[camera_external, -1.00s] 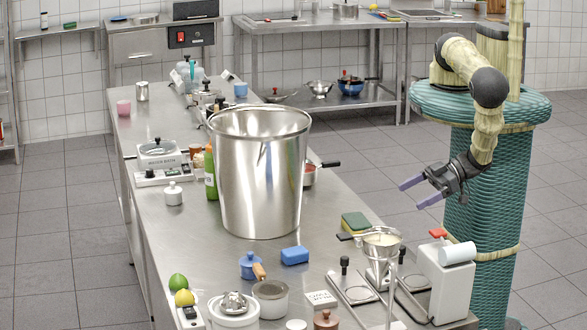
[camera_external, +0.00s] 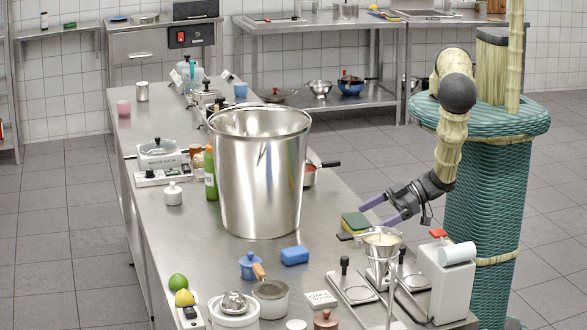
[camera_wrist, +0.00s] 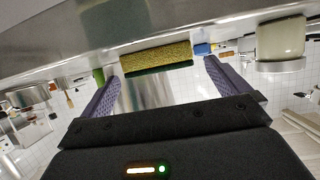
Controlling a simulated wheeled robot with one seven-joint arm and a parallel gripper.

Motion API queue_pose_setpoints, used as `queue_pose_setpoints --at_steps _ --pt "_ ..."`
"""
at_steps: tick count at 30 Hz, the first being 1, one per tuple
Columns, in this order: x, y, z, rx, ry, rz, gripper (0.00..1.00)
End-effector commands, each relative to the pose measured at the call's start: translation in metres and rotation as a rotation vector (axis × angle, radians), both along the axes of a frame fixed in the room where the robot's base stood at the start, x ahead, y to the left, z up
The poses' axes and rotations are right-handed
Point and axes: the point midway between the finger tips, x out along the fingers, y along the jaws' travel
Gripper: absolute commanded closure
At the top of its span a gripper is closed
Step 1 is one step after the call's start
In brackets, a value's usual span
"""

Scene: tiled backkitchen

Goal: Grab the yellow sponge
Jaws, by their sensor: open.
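The yellow sponge (camera_external: 355,227) has a green layer and lies on the steel table, near its right edge and behind the funnel stand. In the wrist view the sponge (camera_wrist: 157,57) shows its yellow side and green layer, lying between the directions of my two fingers and ahead of them. My gripper (camera_external: 379,212) is open and empty, just to the right of the sponge, with its purple fingers pointing left towards it. In the wrist view my gripper (camera_wrist: 160,76) has its fingers spread wide, with the sponge beyond the tips.
A funnel on a stand (camera_external: 382,243) is close in front of the sponge. A tall steel pot (camera_external: 258,180) stands to its left, and a blue sponge (camera_external: 295,255) lies front left. A white dispenser (camera_external: 447,280) is at the right front. Some bare table lies between pot and sponge.

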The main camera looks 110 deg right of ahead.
Motion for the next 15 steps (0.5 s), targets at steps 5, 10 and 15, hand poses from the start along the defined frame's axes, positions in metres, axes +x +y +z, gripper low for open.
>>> queue_pose_setpoints --at_steps 5,10,15 --pt "0.000 0.001 0.000 0.000 0.001 0.002 0.00" --pt "0.001 0.001 -0.001 0.001 0.000 0.002 0.00" --pt "0.020 -0.003 -0.009 0.002 -0.002 -0.001 0.00"
